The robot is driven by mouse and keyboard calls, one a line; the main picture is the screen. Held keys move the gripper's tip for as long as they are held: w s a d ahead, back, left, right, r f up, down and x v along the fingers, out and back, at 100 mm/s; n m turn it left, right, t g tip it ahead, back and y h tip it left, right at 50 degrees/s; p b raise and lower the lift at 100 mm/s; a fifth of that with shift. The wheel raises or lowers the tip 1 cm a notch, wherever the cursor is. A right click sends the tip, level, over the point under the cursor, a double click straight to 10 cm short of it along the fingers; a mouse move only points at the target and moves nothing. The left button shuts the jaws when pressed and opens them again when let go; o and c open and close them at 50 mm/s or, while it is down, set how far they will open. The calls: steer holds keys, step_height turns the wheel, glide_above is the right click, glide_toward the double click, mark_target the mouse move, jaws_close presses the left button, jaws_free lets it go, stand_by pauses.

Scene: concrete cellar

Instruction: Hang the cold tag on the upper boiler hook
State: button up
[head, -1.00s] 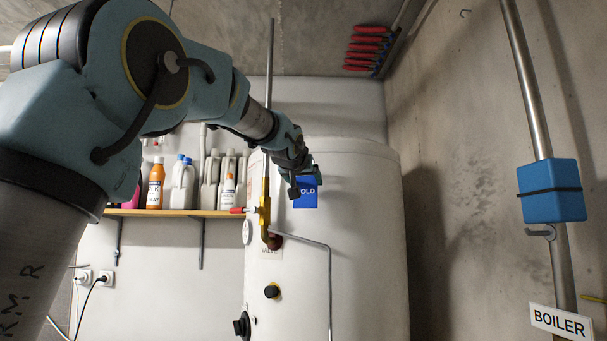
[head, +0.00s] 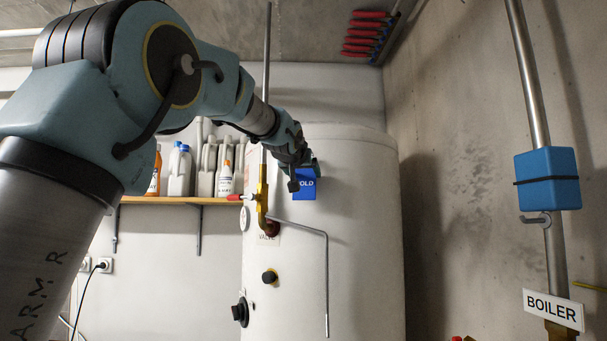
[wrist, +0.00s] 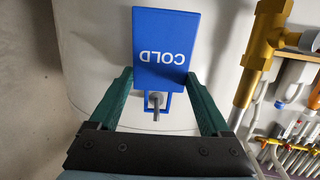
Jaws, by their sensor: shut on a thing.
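The cold tag (head: 305,184) is a blue plate with white lettering, in front of the white boiler tank. In the wrist view the tag (wrist: 165,48) appears upside down, with a small square eye at its near end. A grey metal peg or hook (wrist: 157,101) shows at that eye; I cannot tell whether it bears the tag. My gripper (wrist: 160,78) has its green fingers shut on the tag, one on each side near the eye. In the head view a grey hook (head: 536,219) sits on the right pipe, above a white BOILER sign (head: 553,308).
A blue box (head: 547,179) with a black band sits on the pipe just above the hook. A brass valve (head: 263,203) and a thin bent pipe (head: 327,275) stand close by my gripper. A shelf (head: 170,200) holds bottles at the left. Open space lies between tank and right wall.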

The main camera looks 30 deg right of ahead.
steer(key=shift+f, duration=0.1)
steer(key=o, duration=1.2)
steer(key=shift+c, duration=0.2)
steer(key=b+v, duration=0.7)
steer(key=v, duration=0.3)
steer(key=w+a+f+n+g+y, duration=0.1)
steer(key=w+a+f+y, duration=0.1)
steer(key=a+f, duration=0.75)
steer(key=w+a+f+n+g+y, duration=0.1)
steer(key=w+a+f+g+y, duration=0.2)
steer(key=f, duration=1.1)
steer(key=w+a+f+n+y, duration=0.1)
steer(key=a+f+y, duration=0.1)
steer(key=a+f, duration=0.8)
steer(key=s+a+f+n+g+y, duration=0.1)
steer(key=s+a+f+g, duration=0.1)
steer(key=s+a+f, duration=0.3)
steer(key=s+a+f+n+g+y, duration=0.1)
steer(key=s+a+f+g, duration=0.1)
steer(key=s+a+f, duration=0.4)
steer(key=s+a+f+n+g, duration=0.1)
steer(key=s+a+f, duration=0.4)
steer(key=f, duration=0.9)
steer(key=s+g, duration=0.1)
steer(key=s, duration=0.1)
steer(key=shift+s+a+n+g+y, duration=0.3)
steer(key=shift+s+a+g+y, duration=0.05)
steer(key=shift+g+y, duration=0.05)
